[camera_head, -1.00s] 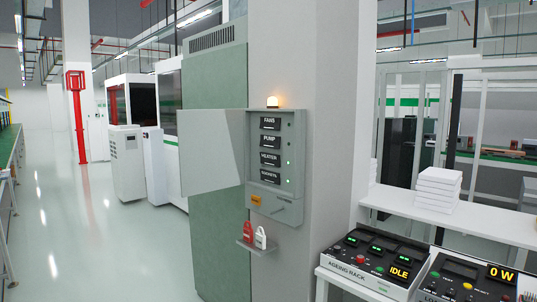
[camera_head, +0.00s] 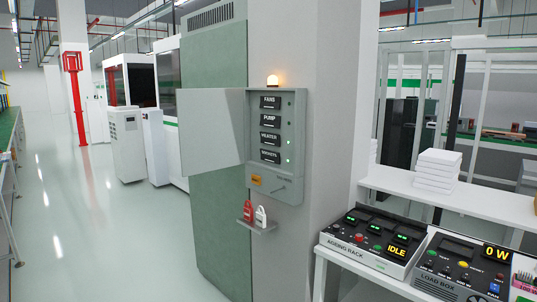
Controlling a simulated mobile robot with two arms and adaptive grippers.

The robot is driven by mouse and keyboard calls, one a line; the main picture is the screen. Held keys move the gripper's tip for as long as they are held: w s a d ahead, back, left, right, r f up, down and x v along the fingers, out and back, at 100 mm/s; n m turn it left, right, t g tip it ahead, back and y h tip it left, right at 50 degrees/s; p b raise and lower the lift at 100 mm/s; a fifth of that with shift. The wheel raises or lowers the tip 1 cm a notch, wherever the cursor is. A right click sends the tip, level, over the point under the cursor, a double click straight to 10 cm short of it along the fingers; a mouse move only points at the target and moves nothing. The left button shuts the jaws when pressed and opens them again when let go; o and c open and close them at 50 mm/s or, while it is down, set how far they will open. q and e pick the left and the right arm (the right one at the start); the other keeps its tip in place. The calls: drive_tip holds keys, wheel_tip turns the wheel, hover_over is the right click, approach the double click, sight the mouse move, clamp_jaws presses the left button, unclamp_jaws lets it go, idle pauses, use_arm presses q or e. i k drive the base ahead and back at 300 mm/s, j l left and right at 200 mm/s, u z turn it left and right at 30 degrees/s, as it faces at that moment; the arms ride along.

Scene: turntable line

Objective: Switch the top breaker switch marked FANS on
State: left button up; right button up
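A grey breaker panel (camera_head: 296,176) is fixed to a pale column, with its door (camera_head: 213,127) swung open to the left. Several labelled rows run down it: FANS (camera_head: 270,102) at the top, then PUMP (camera_head: 270,127), HEATER (camera_head: 270,139) and SOCKETS (camera_head: 270,156). Green lights show at the right of the lower rows. I cannot make out a light beside FANS or the switch positions. An amber lamp (camera_head: 272,81) glows on top of the panel. Neither of my grippers is in view.
A small shelf below the panel holds a red padlock (camera_head: 248,212) and a white padlock (camera_head: 261,216). The floor (camera_head: 110,235) at left is clear.

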sight(273, 102)
drive_tip(key=i+j+u, duration=0.1)
drive_tip(key=i+j, duration=1.9)
drive_tip(key=i, duration=0.15)
